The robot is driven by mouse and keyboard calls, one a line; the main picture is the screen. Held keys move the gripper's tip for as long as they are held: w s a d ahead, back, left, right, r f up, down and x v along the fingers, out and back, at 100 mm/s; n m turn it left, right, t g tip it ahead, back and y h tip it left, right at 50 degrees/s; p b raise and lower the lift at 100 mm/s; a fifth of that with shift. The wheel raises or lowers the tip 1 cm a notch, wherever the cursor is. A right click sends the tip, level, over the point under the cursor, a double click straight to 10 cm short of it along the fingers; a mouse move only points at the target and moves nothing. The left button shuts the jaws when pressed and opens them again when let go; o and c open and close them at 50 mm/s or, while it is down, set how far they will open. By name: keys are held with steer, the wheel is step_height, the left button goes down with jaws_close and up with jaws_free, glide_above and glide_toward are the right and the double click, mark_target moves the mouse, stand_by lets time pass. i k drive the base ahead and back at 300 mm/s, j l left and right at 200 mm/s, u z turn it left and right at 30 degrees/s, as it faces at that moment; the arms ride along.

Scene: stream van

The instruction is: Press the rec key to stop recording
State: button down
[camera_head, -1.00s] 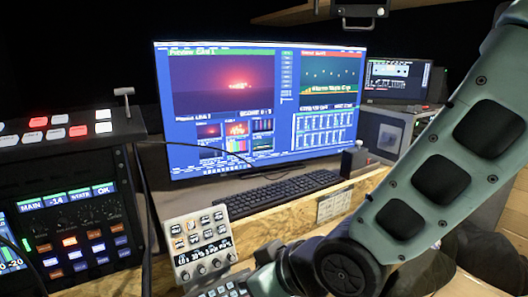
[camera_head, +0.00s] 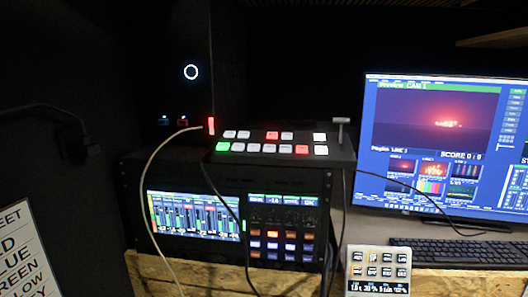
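No key can be read as rec at this size, so I cannot tell which one it is. A switcher panel (camera_head: 338,152) with white, red and green lit keys lies on top of a dark rack. Below it, in the rack, a control unit (camera_head: 284,230) has a small status screen above orange, blue and white lit keys. A pale keypad (camera_head: 378,270) with several small picture keys stands at the lower right, its bottom cut off by the frame. My gripper is out of view.
A large monitor (camera_head: 440,125) and a dark keyboard (camera_head: 470,252) are at the right. A mixer screen (camera_head: 193,215) is left of the control unit. Loose cables hang across the rack front. A wooden edge (camera_head: 200,277) runs below, and a sign (camera_head: 25,255) stands at far left.

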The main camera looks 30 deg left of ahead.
mark_target(270, 134)
steer(key=u, duration=1.2)
